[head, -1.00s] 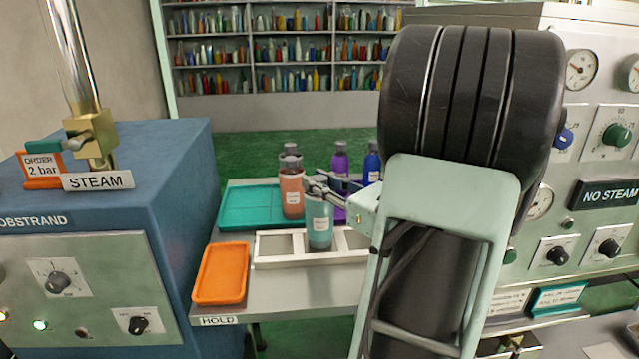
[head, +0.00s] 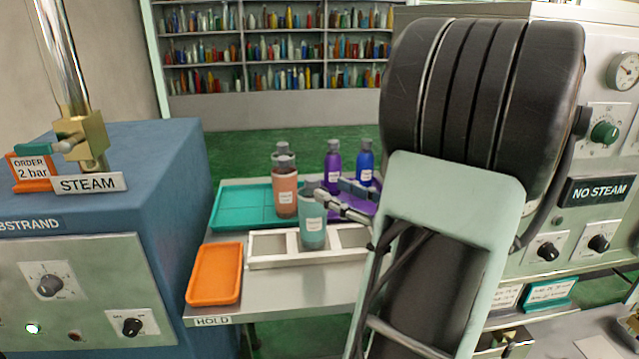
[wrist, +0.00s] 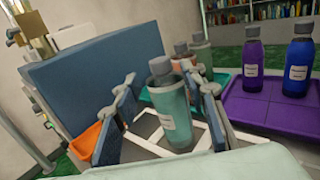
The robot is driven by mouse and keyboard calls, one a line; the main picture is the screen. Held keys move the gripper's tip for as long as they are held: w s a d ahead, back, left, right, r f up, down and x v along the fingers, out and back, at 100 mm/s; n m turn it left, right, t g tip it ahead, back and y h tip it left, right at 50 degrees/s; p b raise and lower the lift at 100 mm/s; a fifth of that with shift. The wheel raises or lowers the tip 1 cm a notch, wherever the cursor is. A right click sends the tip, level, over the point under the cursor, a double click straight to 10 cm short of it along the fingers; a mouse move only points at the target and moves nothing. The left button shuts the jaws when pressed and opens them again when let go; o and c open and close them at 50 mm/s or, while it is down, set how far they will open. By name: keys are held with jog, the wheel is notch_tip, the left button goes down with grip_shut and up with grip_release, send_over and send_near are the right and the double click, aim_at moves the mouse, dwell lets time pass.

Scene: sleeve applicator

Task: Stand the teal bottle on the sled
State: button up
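The teal bottle (head: 313,225) with a grey cap and white label stands upright in the middle compartment of a white frame (head: 270,263), which I take to be the sled. Its base is partly hidden by the frame's front wall. My gripper (head: 334,193) is beside its upper part, on the right in the head view. In the wrist view the open fingers (wrist: 158,78) flank the teal bottle (wrist: 170,112), with a visible gap on the left. Contact on the right side is hard to tell.
A purple tray (wrist: 265,108) holds a purple bottle (wrist: 252,68) and a blue bottle (wrist: 298,68). An empty orange tray (head: 214,273) is left. The blue steam cabinet (head: 140,170) stands further left.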

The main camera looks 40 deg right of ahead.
jog(key=shift+s+d, duration=0.15)
jog(key=shift+s, duration=1)
jog(key=shift+s+d, duration=0.1)
jog(key=shift+s, duration=1.05)
